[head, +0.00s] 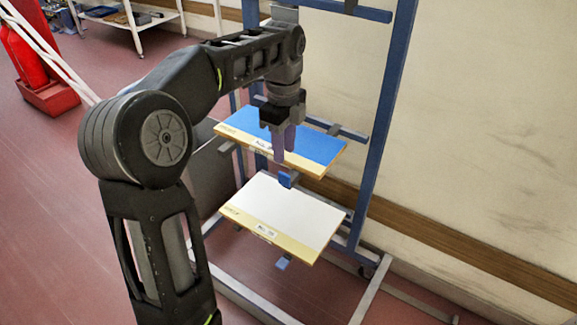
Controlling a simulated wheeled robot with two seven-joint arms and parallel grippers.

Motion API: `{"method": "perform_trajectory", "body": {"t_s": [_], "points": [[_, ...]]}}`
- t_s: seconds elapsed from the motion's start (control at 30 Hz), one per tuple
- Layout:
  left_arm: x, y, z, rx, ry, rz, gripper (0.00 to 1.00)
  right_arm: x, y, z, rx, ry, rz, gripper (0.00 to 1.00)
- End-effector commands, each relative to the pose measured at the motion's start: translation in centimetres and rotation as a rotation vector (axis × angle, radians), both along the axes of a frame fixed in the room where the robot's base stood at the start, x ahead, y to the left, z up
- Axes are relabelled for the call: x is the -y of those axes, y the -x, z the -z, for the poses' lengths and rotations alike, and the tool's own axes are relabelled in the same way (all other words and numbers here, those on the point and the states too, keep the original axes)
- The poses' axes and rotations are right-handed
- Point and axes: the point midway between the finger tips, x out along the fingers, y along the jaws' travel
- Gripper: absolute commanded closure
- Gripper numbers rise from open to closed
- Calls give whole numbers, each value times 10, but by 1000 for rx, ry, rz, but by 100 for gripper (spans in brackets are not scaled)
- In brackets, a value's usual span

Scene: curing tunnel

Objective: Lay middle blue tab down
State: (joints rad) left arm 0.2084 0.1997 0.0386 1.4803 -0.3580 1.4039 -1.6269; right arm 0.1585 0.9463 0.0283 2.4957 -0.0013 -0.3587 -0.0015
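A blue tab (288,179) stands up at the front of the rack, between the upper board and the lower board. Another small blue tab (283,263) shows below the front edge of the lower board. My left gripper (284,156) points down in front of the upper board, with its fingertips just above the upper blue tab and seemingly apart from it. Its two fingers nearly overlap from this angle, so their opening is unclear. My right gripper is not in view.
The blue rack (385,120) holds an upper board with a blue face (318,146) and a lower board with a white face (285,210). A wall (490,120) stands close on the right. A red extinguisher (22,55) and a white shelf (133,22) are at the back left.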

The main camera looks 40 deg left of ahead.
Motion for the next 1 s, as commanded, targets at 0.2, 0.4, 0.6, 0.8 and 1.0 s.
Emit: {"method": "perform_trajectory", "body": {"t_s": [0.2,0.4,0.6,0.8,1.0], "points": [[1,2,0,-7,1,48,70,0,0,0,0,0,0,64],[1,2,1,-7,1,46,70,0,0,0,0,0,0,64],[1,2,14,-9,2,45,70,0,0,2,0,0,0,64],[1,2,44,-10,2,44,70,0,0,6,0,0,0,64],[1,2,71,-8,2,44,70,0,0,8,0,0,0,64]]}}
